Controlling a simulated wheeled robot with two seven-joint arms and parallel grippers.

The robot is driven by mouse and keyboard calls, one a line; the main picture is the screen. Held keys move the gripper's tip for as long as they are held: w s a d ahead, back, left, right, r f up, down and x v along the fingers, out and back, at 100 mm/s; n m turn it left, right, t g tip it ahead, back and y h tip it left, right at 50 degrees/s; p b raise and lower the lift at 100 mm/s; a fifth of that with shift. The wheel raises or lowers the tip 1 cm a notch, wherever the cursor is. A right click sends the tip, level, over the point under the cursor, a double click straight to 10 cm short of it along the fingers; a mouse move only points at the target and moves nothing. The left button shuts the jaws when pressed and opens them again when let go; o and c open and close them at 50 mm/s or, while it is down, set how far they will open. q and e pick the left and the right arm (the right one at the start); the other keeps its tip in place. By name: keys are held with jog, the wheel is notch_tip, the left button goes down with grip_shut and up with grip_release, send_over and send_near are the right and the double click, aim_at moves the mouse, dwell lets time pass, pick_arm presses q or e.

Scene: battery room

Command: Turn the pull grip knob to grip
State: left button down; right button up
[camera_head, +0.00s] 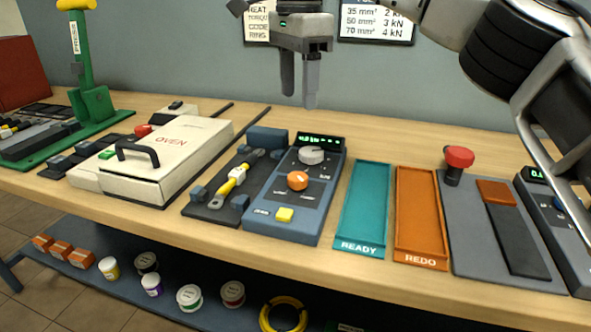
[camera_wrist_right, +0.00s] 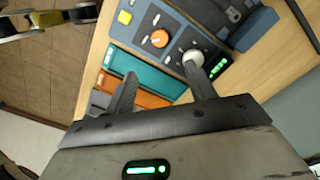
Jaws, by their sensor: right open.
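The pull tester is a blue box (camera_head: 283,222) on the bench, with a lit green display (camera_head: 320,140). It carries a grey-white knob (camera_head: 311,155), an orange knob (camera_head: 297,180) and a yellow button (camera_head: 285,214). The small labels by the knobs are not readable, so I cannot tell which is the grip knob. My right gripper (camera_head: 299,98) is open and empty, pointing down above and behind the box, apart from it. In the right wrist view the orange knob (camera_wrist_right: 159,39) and the grey-white knob (camera_wrist_right: 192,58) lie beyond the open fingers (camera_wrist_right: 161,70). My left gripper does not show.
A teal READY tray (camera_head: 362,246) and an orange REDO tray (camera_head: 420,261) lie right. A white oven (camera_head: 160,160) and green press (camera_head: 92,102) are left.

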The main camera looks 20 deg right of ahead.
aim_at(298, 176)
notch_tip(298, 176, down, 16)
jog(key=b, duration=0.2)
jog(key=shift+r+b, duration=0.2)
jog(key=shift+b, duration=0.15)
jog(key=c, duration=1)
